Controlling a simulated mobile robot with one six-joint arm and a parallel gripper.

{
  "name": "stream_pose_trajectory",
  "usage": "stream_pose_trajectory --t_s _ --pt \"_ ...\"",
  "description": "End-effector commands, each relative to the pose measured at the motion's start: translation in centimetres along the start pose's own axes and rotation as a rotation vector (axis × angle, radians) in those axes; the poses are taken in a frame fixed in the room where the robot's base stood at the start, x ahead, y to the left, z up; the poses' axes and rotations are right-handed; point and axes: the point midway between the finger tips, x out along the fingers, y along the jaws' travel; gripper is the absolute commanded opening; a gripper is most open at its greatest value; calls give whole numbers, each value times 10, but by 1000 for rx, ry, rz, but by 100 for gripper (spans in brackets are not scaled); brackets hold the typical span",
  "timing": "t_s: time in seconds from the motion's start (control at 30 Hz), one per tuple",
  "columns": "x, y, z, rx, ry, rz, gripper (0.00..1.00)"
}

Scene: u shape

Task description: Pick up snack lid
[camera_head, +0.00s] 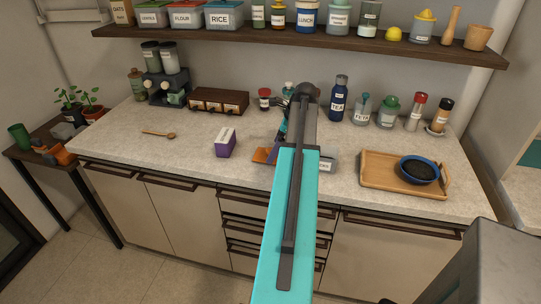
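I cannot make out for sure which thing is the snack lid. A flat orange piece (262,155) lies on the counter just left of my arm, partly hidden by it. A pale labelled container (326,164) shows just right of my arm, its label too small to read. My turquoise and grey arm reaches over the counter's middle and hides what is behind it. My gripper, at the arm's far end near the back of the counter, is mostly hidden, and its fingers cannot be made out.
A purple and white box (225,142) and a wooden spoon (158,134) lie left on the counter (190,145). A wooden tray (376,178) with a blue bowl (418,169) is right. Bottles and jars line the back, under a loaded shelf (200,36).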

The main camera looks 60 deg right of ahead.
Motion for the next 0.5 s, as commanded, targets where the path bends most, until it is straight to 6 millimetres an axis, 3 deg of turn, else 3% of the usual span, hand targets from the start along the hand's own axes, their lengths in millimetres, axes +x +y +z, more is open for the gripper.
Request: stream_pose_trajectory --t_s 0.2,0.5 --pt "19 0 0 0 0 0 91" --pt "26 0 0 -1 0 0 91"
